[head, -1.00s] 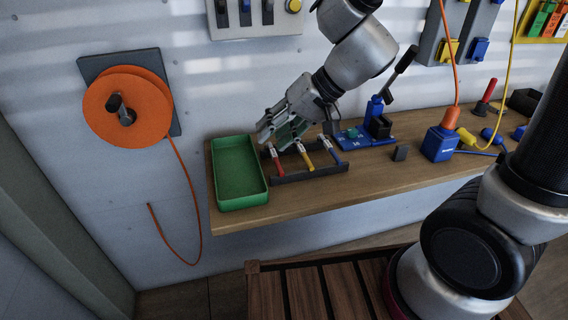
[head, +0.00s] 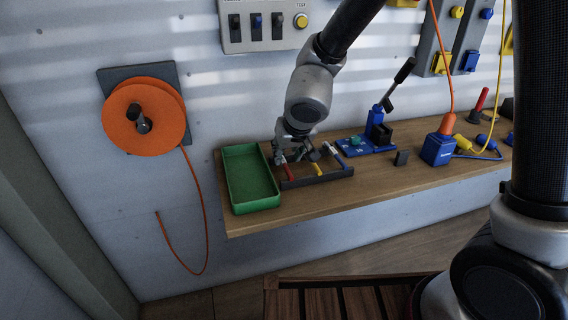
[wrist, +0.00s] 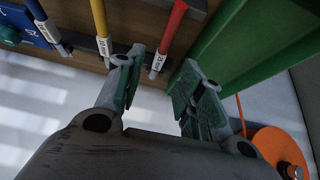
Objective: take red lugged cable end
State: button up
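The red lugged cable end (head: 285,171) lies at the left of a dark rack (head: 318,179) on the bench. In the wrist view the red cable end (wrist: 172,36) has a white label and a grey tip. My gripper (head: 295,157) is over the rack's left part, pointing down. In the wrist view my gripper (wrist: 162,72) is open, and the red end's labelled part shows between its fingertips. I cannot tell whether either finger touches it. A yellow cable end (head: 317,168) and a blue one (head: 342,162) lie to its right.
A green tray (head: 250,205) stands close left of the rack. An orange reel (head: 143,119) hangs on the wall. The bench front is clear.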

aim_at(284, 160)
jog(key=x, duration=0.4)
jog(key=shift+w+f, duration=0.1)
jog(key=shift+f, duration=0.25)
jog(key=shift+c, duration=0.3)
grip_shut()
jog(key=shift+r, duration=0.1)
notch_tip(284, 160, up, 10)
jog(key=c, duration=0.6)
grip_release()
grip_shut()
